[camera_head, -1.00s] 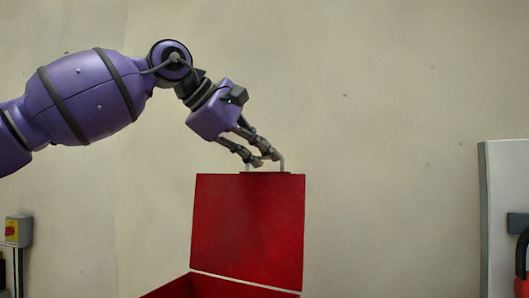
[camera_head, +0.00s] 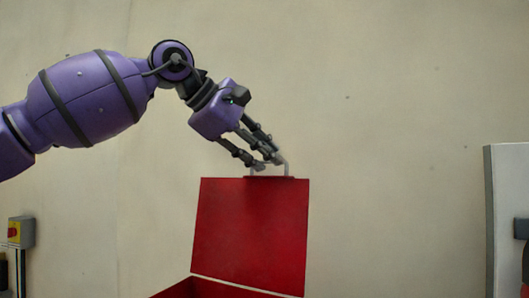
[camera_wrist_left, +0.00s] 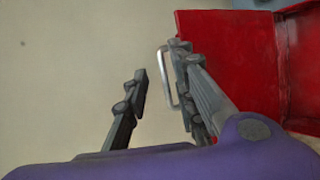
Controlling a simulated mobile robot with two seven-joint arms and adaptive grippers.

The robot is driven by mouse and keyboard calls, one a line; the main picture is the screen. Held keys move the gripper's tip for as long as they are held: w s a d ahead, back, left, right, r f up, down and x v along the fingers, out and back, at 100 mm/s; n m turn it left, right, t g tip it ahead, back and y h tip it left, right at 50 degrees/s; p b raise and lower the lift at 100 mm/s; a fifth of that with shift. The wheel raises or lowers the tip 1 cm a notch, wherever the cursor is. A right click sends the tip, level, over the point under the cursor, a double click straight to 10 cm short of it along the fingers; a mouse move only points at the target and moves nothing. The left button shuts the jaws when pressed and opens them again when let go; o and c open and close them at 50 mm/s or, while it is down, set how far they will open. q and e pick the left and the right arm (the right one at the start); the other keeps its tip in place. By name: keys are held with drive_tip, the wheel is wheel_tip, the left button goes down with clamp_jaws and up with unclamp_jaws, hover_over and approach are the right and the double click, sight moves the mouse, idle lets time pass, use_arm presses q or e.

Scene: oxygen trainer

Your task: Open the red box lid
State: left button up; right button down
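The red box (camera_head: 205,289) is at the bottom of the head view, cut off by the frame edge. Its red lid (camera_head: 250,235) stands raised and roughly upright, with a pale metal handle (camera_head: 287,169) on its top edge. My left gripper (camera_head: 268,162) is at this handle. In the left wrist view its fingers (camera_wrist_left: 158,72) are spread apart. The handle (camera_wrist_left: 165,85) lies between them, close beside the right-hand finger, and the lid (camera_wrist_left: 225,55) is at the right. My right gripper is not in view.
A pale panel (camera_head: 505,215) stands at the right edge. The space above and right of the lid is clear wall.

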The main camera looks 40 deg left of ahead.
use_arm(q)
drive_tip(key=shift+f, duration=0.1)
drive_tip(key=v, duration=1.2)
idle(0.4)
